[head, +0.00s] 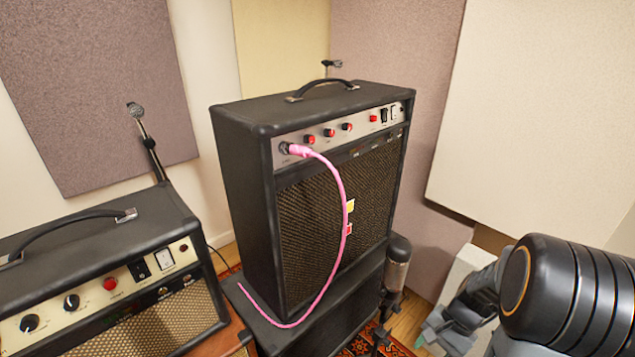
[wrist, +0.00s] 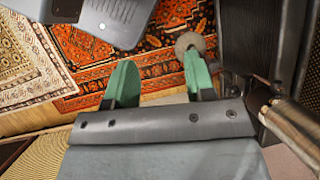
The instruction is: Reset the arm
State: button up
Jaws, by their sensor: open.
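My gripper (head: 436,333) is at the lower right of the head view, partly cut off by the bottom edge, with my dark arm beside it. In the wrist view, the two green fingers of my gripper (wrist: 160,80) stand apart with nothing between them. Patterned rug and floor show below them. The fingers are to the right of the black amp (head: 335,195) and its microphone (head: 398,262), and hold neither.
A pink cable (head: 343,225) is plugged into the black amp and hangs down its front. A second amp (head: 110,265) stands at the lower left. Acoustic panels (head: 545,110) line the walls. In the wrist view, a metal cylinder (wrist: 292,128) is close at the right.

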jog(key=a+r+n+t+h+p, duration=0.2)
jog(key=a+r+n+t+p, duration=0.1)
jog(key=r, duration=0.8)
jog(key=s+a+r+n+t+h+p, duration=0.1)
jog(key=a+r+n+t+h+p, duration=0.1)
jog(key=a+r+n, duration=0.4)
notch_tip(320, 180, up, 6)
jog(key=shift+s+f+n+t+h+p, duration=0.1)
jog(key=shift+s+n+t+h+p, duration=0.05)
jog(key=shift+n+t+h+p, duration=0.4)
